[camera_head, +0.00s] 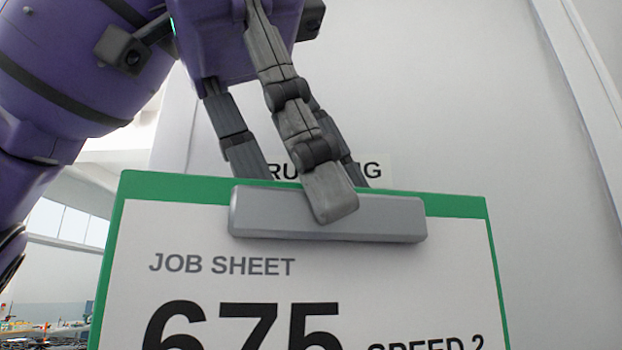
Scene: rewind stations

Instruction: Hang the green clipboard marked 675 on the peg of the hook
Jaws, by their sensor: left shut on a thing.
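The green clipboard (155,186) fills the lower part of the head view. Its white sheet (220,285) reads JOB SHEET, 675 and SPEED 2. A grey clip (390,218) runs along its top edge. My right gripper is not in view. I see no hook or peg.
A pale wall or panel (455,110) stands behind the board, with dark lettering (372,170) partly covered by my fingers. A raised frame edge (575,100) runs down the right. At far left, a bright window (70,225) and small colourful items (35,328) show in the distance.

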